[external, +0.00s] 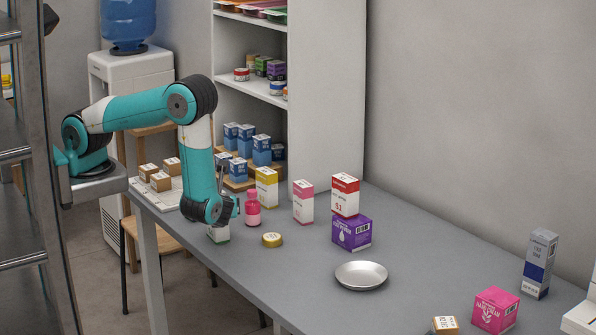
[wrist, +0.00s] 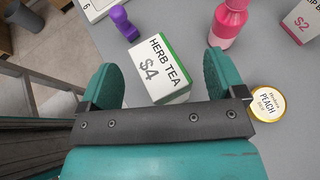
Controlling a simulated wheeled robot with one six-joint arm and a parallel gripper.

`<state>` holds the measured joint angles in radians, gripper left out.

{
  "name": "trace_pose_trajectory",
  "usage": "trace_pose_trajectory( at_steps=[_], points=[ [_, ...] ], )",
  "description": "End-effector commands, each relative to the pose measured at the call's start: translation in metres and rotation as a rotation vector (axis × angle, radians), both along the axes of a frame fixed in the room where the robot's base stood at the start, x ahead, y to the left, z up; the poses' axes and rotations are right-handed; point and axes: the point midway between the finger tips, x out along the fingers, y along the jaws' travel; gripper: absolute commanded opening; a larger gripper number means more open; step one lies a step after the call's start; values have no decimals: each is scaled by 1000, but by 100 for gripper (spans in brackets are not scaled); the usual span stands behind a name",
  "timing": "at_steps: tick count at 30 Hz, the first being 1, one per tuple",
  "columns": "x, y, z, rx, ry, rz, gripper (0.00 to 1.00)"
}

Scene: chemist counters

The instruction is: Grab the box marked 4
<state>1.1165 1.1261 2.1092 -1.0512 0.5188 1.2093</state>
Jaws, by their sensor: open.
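The box marked $4 is a white and green herb tea box (wrist: 157,70). In the wrist view it stands between the two teal fingers of my gripper (wrist: 163,82), its printed face toward the camera. The fingers are spread, with a gap on each side of the box. In the external view the box (external: 218,236) is mostly hidden behind my gripper (external: 222,212), and only its lower part shows on the grey counter. I cannot tell the exact height of the fingertips over the counter.
A pink bottle (external: 252,209) and a yellow-lidded peach jar (external: 272,240) stand close to the right. A purple object (wrist: 123,23) is just beyond the box. Yellow (external: 267,188) and pink (external: 303,202) boxes stand farther back.

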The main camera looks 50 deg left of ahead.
Motion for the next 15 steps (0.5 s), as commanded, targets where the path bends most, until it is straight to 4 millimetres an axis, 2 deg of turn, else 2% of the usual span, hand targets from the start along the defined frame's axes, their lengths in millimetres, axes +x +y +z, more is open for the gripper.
trace_pose_trajectory(
  at_steps=[3, 10, 15],
  points=[
    [4, 8, -3, 1, 1, 1, 89],
    [4, 8, -4, 0, 1, 0, 87],
    [4, 8, -4, 0, 1, 0, 48]
  ],
)
